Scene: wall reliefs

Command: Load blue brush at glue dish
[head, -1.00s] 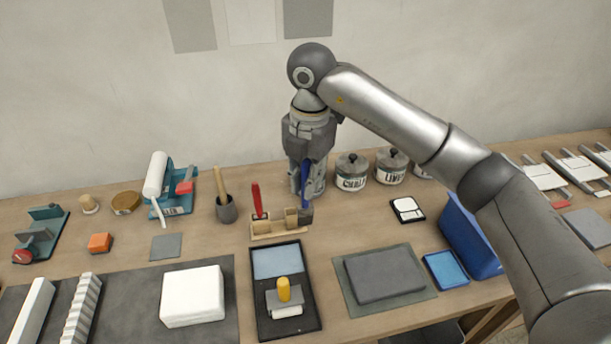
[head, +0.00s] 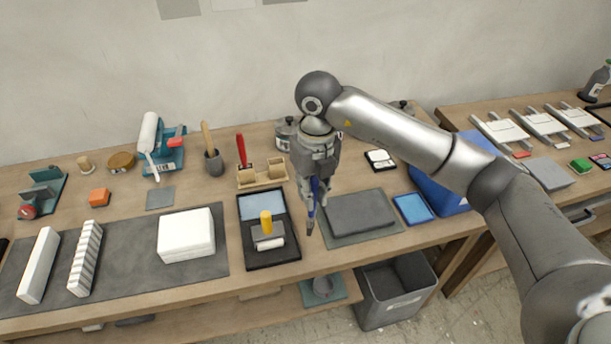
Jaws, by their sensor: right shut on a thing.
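The blue brush (head: 311,212) is held in my right gripper (head: 313,188), which is shut on its handle. It hangs roughly upright, dark bristles down, in front of the left edge of a dark grey slab; whether the tip touches anything is unclear. No dish is plainly marked as glue. A small grey bowl (head: 323,286) sits on a teal mat on the lower shelf, and a shallow blue tray (head: 413,208) lies on the bench to the right; I cannot tell whether either is the glue dish. My left gripper is not in view.
A wooden brush rack (head: 262,183) with a red brush (head: 241,150) stands behind left of the gripper. The grey slab (head: 361,213) and a blue bin (head: 440,190) are right. Lidded pots stand behind.

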